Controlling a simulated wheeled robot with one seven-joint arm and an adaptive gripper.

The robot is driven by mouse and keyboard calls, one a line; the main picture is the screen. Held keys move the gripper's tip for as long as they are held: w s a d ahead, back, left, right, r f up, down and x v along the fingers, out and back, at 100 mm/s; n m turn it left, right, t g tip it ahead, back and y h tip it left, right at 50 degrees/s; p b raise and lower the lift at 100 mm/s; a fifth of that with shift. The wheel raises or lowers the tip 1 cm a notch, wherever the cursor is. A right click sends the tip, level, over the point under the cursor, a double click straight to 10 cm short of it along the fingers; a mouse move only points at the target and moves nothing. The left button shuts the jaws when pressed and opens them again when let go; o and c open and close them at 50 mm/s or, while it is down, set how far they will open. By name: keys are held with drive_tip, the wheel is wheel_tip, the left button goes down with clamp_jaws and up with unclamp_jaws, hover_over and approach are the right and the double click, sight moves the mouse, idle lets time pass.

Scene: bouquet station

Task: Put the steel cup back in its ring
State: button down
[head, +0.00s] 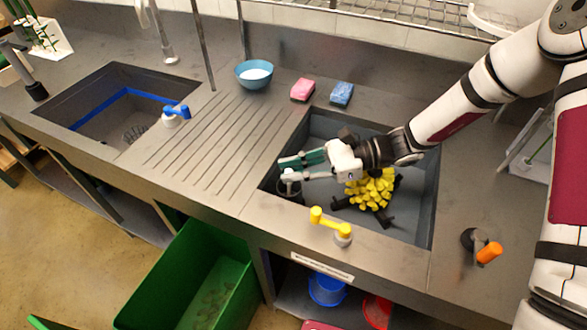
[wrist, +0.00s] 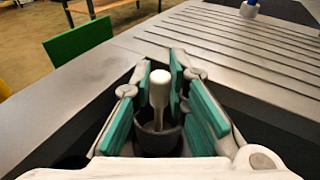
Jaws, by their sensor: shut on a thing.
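My gripper (head: 289,167) is over the left edge of the right-hand sink. In the wrist view its teal-padded fingers (wrist: 160,85) are closed around a white round-topped handle (wrist: 159,92). The handle stands upright, its lower end inside a dark round cup-like holder (wrist: 158,142). The dark holder also shows below the fingers in the head view (head: 290,191). I cannot tell whether this dark holder is the steel cup or its ring. No other steel cup is clear in either view.
The right-hand sink (head: 420,205) holds a yellow blocky cluster (head: 371,189) with black parts. A yellow-handled tap (head: 330,224) stands on the front edge. A blue bowl (head: 254,73), a pink sponge (head: 303,89) and a blue sponge (head: 342,93) are behind. The ribbed drainboard (head: 205,140) is clear.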

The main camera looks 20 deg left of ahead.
drive_tip(key=shift+f+b, duration=0.45)
drive_tip(key=shift+f, duration=0.9)
idle(0.5)
drive_tip(key=c, duration=1.5)
unclamp_jaws()
drive_tip(key=shift+d, duration=0.1)
drive_tip(key=v, duration=1.2)
drive_tip(key=shift+w+d+r, duration=0.1)
drive_tip(key=shift+d+r, duration=0.05)
